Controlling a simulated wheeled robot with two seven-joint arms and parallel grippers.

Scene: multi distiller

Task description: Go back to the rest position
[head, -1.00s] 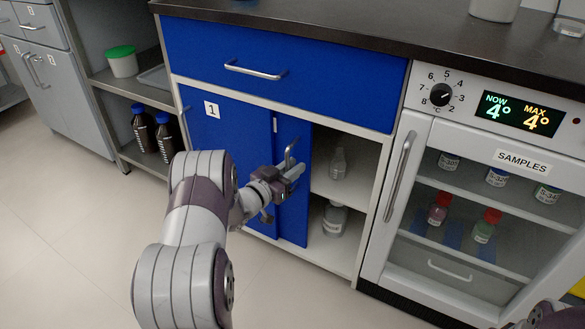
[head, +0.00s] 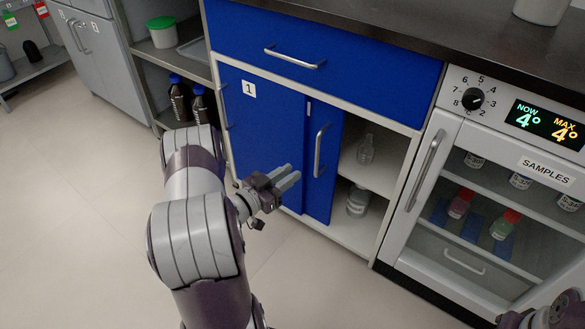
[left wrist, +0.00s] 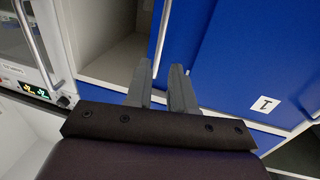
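My left gripper (head: 288,176) is in the head view, in front of the blue cabinet. Its two grey fingers are a little apart with nothing between them. The blue sliding door (head: 318,190) is slid left, and its metal handle (head: 321,150) is just right of the fingertips, apart from them. In the left wrist view the gripper (left wrist: 161,68) shows its fingers apart and empty, with the blue door beyond. Part of my right arm shows at the bottom right of the head view; its gripper does not.
The cabinet's right half is open, with a clear bottle (head: 366,150) on the upper shelf and another bottle (head: 358,200) below. A sample fridge (head: 480,190) stands to the right. Dark bottles (head: 179,98) stand on a shelf at left. The floor at left is clear.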

